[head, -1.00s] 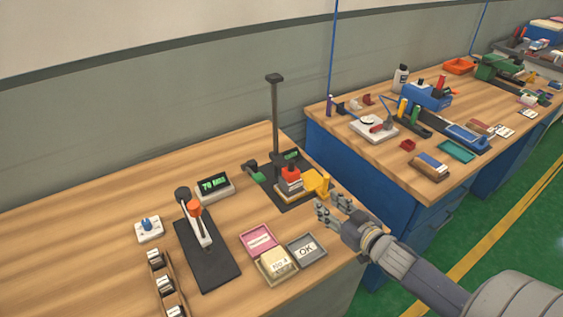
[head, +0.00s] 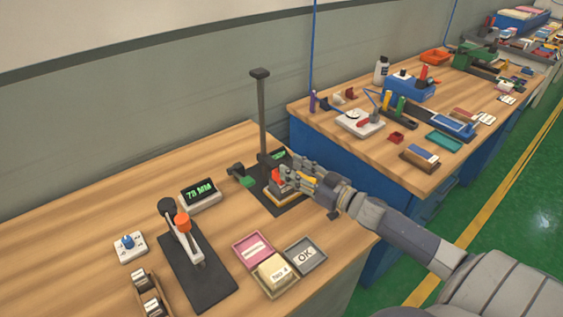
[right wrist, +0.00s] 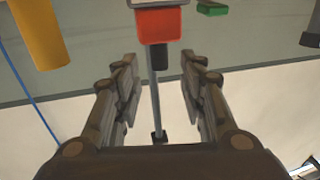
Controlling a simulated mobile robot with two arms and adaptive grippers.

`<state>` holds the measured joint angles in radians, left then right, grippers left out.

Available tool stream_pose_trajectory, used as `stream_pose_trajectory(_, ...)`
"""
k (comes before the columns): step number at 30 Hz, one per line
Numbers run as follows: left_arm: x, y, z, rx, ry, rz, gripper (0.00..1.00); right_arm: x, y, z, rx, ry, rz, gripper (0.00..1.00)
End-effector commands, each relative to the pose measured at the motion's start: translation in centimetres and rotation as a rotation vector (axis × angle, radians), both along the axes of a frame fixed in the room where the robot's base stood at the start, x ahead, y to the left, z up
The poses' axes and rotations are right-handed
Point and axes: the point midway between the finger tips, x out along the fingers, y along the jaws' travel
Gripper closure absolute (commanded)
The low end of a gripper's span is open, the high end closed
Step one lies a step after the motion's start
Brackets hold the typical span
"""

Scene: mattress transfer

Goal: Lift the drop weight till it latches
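The drop weight, a red block (head: 277,175), sits low on a drop tester with a tall dark post (head: 262,115) on a black base. My right gripper (head: 297,173) is at its right side and partly hides it. In the right wrist view the red block (right wrist: 160,24) shows just ahead of the fingers, in line with the gap between them. That gripper (right wrist: 160,75) is open, with nothing between its fingertips. My left gripper is in neither view.
A yellow part (right wrist: 40,32) stands left in the wrist view. A green-ended lever (head: 244,180) lies left of the tester. A readout (head: 200,194), a second press (head: 185,240), and pink (head: 250,247) and grey (head: 307,254) trays are nearby.

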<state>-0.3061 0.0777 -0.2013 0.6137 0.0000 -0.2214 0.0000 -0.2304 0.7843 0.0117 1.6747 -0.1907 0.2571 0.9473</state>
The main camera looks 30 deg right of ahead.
Motion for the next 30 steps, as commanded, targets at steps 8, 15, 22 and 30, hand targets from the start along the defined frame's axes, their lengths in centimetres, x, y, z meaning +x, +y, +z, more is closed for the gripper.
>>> stream_pose_trajectory(8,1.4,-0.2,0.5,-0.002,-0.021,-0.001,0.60,3.3,0.9,0.0,0.002,0.000,-0.002,0.62)
stream_pose_trajectory(15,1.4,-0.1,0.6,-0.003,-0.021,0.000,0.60,4.6,1.3,0.0,0.000,0.001,-0.001,0.62)
stream_pose_trajectory(22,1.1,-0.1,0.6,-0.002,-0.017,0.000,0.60,4.8,1.4,-0.1,0.000,0.001,-0.001,0.62)
stream_pose_trajectory(30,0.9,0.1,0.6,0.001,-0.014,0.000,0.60,4.8,1.4,-0.1,0.001,0.001,-0.001,0.98)
